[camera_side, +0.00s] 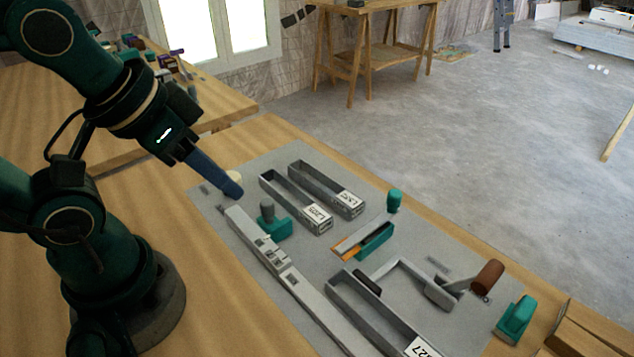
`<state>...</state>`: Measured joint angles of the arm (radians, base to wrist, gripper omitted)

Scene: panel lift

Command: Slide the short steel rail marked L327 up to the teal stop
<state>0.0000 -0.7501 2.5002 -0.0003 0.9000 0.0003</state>
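The steel rail whose label ends in 27 (372,318) is an open channel lying on the grey mat at the lower middle. Its labelled near end is cut by the bottom edge. A teal block (515,320) stands to its right, apart from it. Another teal block (375,240) with a teal knob lies above the rail, and a third (275,226) has a grey knob. I cannot tell which is the stop. My gripper (232,190) points down at the mat's upper left, well away from the rail. Its dark blue fingers overlap in this view, so their opening is hidden.
Two other labelled channels (295,202) (327,190) lie side by side at the back. A long slotted bar (283,271) runs left of the rail. A clamp with a brown handle (487,278) lies to its right. Wooden pieces (580,335) sit at the lower right.

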